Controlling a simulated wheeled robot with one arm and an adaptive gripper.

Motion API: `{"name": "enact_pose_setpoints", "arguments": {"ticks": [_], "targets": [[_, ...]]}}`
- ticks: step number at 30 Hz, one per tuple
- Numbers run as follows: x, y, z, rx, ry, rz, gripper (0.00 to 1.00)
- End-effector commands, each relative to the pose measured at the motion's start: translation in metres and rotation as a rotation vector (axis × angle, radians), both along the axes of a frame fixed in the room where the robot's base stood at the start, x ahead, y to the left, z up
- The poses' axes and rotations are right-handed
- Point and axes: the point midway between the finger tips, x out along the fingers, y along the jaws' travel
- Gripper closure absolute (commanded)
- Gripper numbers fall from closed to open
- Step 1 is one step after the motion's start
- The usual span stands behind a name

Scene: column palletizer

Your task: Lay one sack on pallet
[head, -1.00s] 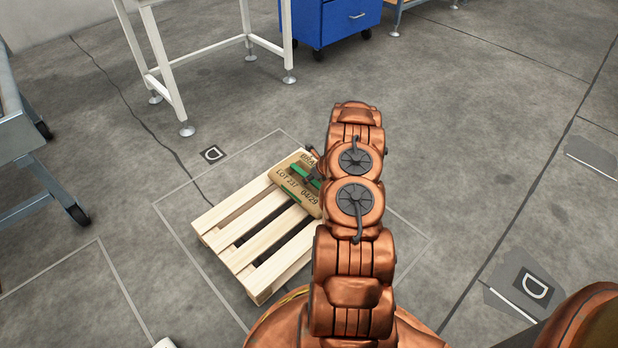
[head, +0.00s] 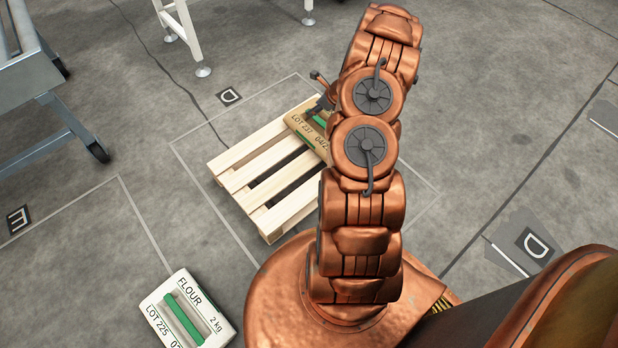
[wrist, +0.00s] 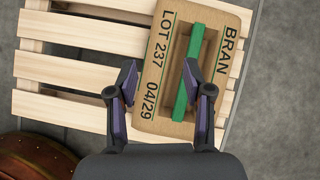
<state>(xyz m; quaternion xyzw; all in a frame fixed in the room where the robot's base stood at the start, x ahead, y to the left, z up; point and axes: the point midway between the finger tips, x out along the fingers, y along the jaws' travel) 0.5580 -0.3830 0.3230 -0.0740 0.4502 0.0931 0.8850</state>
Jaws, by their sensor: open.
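A brown BRAN sack (head: 306,128) with a green handle strip lies flat on the light wooden pallet (head: 250,152), near its far right end. In the wrist view the sack (wrist: 158,95) shows its BRAN, LOT 237 and 04/29 print, and pallet slats (wrist: 70,68) show to its left. My gripper (wrist: 158,78) is open just over the sack, one finger on each side of the area left of and at the green strip (wrist: 188,78). The right finger overlaps the strip in the picture; I cannot tell if they touch. In the head view my arm hides most of the gripper.
A white FLOUR sack (head: 188,312) with a green strip lies on the floor at the lower left, near my base. A grey metal cart (head: 45,80) stands at the left. White table legs (head: 185,35) are at the back.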

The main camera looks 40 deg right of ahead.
Motion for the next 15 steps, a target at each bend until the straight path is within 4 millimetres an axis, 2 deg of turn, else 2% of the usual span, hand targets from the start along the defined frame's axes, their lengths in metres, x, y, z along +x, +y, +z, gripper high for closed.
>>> {"name": "enact_pose_setpoints", "arguments": {"ticks": [1, 6, 11, 15], "targets": [[0.014, 0.023, 0.022, -0.014, -0.023, 0.086, 0.49], [0.039, 0.098, 0.08, -0.067, -0.084, 0.376, 0.49], [0.042, 0.171, 0.129, -0.115, -0.133, 0.647, 0.49], [0.031, 0.231, 0.168, -0.159, -0.172, 0.881, 0.49]]}}
